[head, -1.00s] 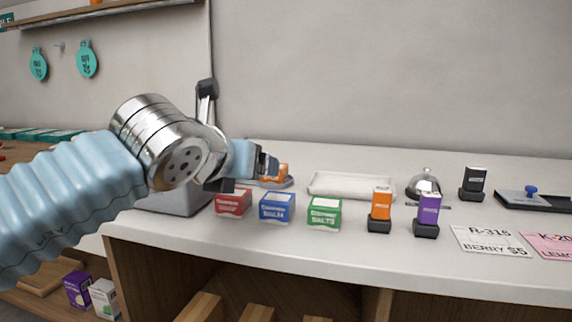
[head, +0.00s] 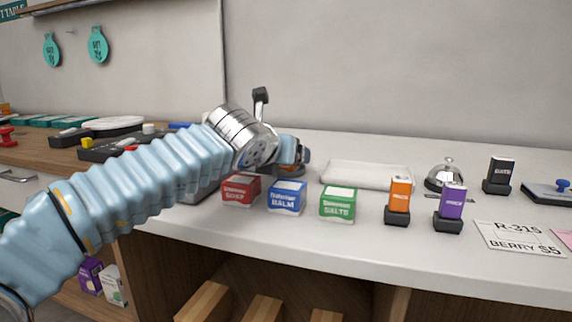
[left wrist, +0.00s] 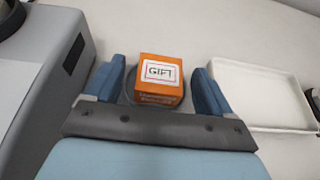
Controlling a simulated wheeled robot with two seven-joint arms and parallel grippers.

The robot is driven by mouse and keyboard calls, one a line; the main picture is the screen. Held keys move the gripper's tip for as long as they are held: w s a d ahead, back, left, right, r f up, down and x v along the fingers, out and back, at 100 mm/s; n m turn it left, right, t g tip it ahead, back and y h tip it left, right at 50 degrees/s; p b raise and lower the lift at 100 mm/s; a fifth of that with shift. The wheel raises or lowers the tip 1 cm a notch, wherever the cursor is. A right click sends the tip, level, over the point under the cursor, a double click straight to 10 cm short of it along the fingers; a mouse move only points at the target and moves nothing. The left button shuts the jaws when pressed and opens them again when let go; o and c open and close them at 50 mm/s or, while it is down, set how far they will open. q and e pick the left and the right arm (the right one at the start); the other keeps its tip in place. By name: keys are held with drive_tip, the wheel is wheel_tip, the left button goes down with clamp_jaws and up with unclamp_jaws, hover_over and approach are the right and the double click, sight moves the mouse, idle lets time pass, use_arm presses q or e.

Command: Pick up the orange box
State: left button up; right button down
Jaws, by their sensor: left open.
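The orange box (left wrist: 159,92), with a white label reading GIFT, sits on a round dish on the counter in the left wrist view. My left gripper (left wrist: 160,68) is open, with one blue finger on each side of the box and a gap on both sides. In the head view my left gripper (head: 299,153) is over the back of the counter and hides most of the box. My right gripper is not in view.
Red (head: 241,190), blue (head: 287,197) and green (head: 338,204) boxes stand in front of the gripper. A white tray (left wrist: 262,98) is right of it, a grey machine (left wrist: 42,75) left. Small orange (head: 400,195) and purple (head: 452,200) packs stand further right.

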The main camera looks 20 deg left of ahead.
use_arm(q)
drive_tip(key=shift+w+f, duration=0.25)
drive_tip(key=shift+w, duration=0.35)
drive_tip(key=c, duration=1.1)
